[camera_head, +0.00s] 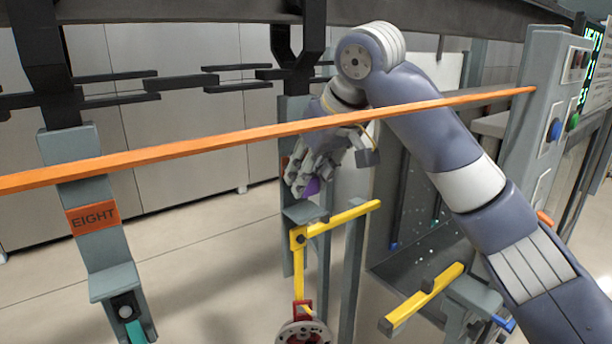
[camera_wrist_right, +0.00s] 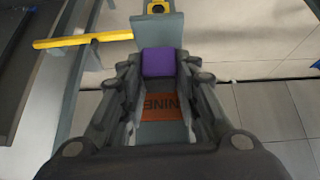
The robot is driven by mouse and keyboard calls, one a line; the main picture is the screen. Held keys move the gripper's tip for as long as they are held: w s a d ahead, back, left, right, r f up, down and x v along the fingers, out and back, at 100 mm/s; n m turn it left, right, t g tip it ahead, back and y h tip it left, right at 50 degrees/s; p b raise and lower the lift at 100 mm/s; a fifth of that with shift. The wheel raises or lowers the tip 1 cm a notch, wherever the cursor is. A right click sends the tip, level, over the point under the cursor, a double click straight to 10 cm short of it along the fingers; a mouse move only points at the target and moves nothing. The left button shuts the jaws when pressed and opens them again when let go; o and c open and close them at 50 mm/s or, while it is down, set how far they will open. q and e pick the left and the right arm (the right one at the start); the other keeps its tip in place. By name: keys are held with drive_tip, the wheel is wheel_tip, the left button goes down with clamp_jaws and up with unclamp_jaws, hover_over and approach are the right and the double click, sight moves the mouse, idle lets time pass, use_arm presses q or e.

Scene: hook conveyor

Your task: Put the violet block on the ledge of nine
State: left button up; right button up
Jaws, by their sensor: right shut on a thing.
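The violet block (camera_head: 312,187) is small and mostly hidden by my right gripper (camera_head: 308,180), which is shut on it. The right wrist view shows the block (camera_wrist_right: 158,62) between the fingertips (camera_wrist_right: 158,72). The orange NINE label (camera_wrist_right: 162,106) shows between the fingers on a grey hanger. Its grey ledge (camera_head: 305,211) is just below the block in the head view, and it shows past the block in the wrist view (camera_wrist_right: 158,33). Whether block and ledge touch, I cannot tell. My left gripper is not in view.
An orange bar (camera_head: 220,138) crosses in front of the hangers. The EIGHT hanger (camera_head: 93,216) hangs at left. A yellow bar (camera_head: 345,216) stands out beside nine's ledge, with a red part (camera_head: 303,333) below. A grey button panel (camera_head: 548,115) stands at right.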

sight(312, 184)
drive_tip(key=shift+w+a, duration=0.15)
drive_tip(key=shift+w, duration=0.1)
wheel_tip(312, 184, down, 3)
drive_tip(key=shift+r+p, duration=0.15)
drive_tip(key=shift+p, duration=0.8)
drive_tip(key=shift+w+f, duration=0.1)
drive_tip(key=shift+f, duration=0.4)
drive_tip(key=shift+f, duration=0.1)
drive_tip(key=o, duration=1.1)
